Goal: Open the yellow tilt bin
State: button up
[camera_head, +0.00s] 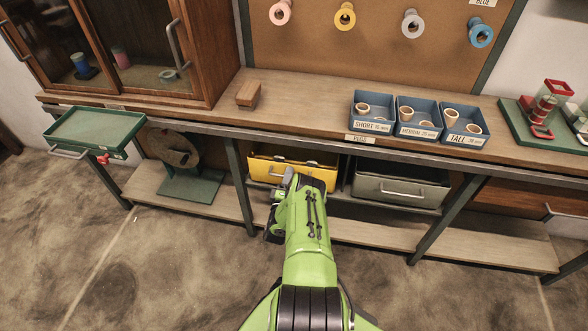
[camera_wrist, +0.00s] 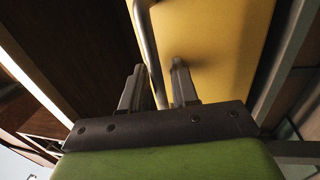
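The yellow tilt bin (camera_head: 262,170) hangs under the workbench, left of a grey bin. My arm covers part of its front in the head view. In the wrist view the yellow front (camera_wrist: 225,50) fills the upper right, with a metal bar handle (camera_wrist: 146,35) along it. My gripper (camera_wrist: 158,73) is at the handle with its fingers apart, one on each side of the bar. A gap shows between the bar and the right finger.
A grey bin (camera_head: 400,184) with a bar handle is right of the yellow bin. A bench leg (camera_head: 240,190) stands just left of it. A lower shelf (camera_head: 375,232) runs below. Blue boxes of tubes, including one box (camera_head: 418,117), stand on the bench top.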

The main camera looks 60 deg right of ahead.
jog(key=shift+a, duration=0.1)
jog(key=shift+c, duration=0.3)
grip_shut()
